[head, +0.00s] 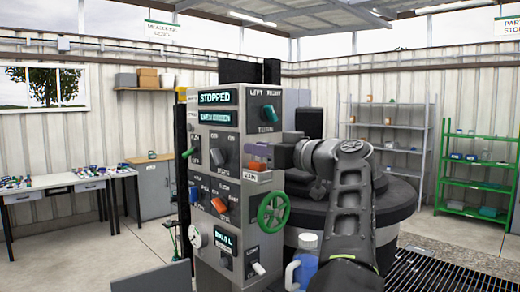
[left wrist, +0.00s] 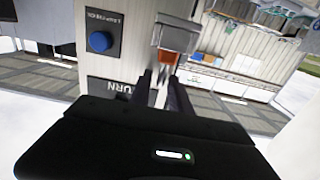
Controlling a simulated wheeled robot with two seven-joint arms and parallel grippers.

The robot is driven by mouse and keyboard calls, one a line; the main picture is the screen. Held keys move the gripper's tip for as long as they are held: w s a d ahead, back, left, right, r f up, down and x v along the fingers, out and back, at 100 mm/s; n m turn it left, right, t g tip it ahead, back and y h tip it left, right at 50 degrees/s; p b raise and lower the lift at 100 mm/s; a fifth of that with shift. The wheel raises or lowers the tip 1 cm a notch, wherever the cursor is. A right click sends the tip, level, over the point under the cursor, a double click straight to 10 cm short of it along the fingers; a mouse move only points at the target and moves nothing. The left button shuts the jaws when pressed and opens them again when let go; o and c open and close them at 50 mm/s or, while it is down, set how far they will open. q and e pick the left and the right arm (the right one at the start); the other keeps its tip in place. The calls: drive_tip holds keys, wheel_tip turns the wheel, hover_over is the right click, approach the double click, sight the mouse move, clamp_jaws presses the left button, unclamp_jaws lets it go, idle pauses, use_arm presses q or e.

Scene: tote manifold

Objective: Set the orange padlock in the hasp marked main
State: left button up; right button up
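The tall grey control panel (head: 232,190) stands in the middle of the head view. A small orange body, likely the padlock (head: 257,166), is on its right part, above a small label that seems to read MAIN (head: 251,177). A purple piece (head: 257,150) is just above it. My left gripper (head: 276,156) is close on the right of these. In the left wrist view the orange body (left wrist: 162,62) shows at the two dark fingertips, below a grey metal bracket, likely a hasp (left wrist: 176,36). Whether the fingers grip it is unclear. My right gripper is out of view.
A green handwheel (head: 273,211) and several levers stick out of the panel. A large dark round machine (head: 400,205) is behind my left arm. A blue jug (head: 303,268) stands low beside the panel. Benches (head: 60,186) are at the left, a green shelf (head: 478,165) at the right.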

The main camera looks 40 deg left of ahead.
use_arm(q)
drive_tip(key=shift+o, duration=0.7)
drive_tip(key=shift+d, duration=0.1)
drive_tip(key=d+b, duration=0.1)
drive_tip(key=d, duration=0.6)
drive_tip(key=shift+s+d, duration=0.3)
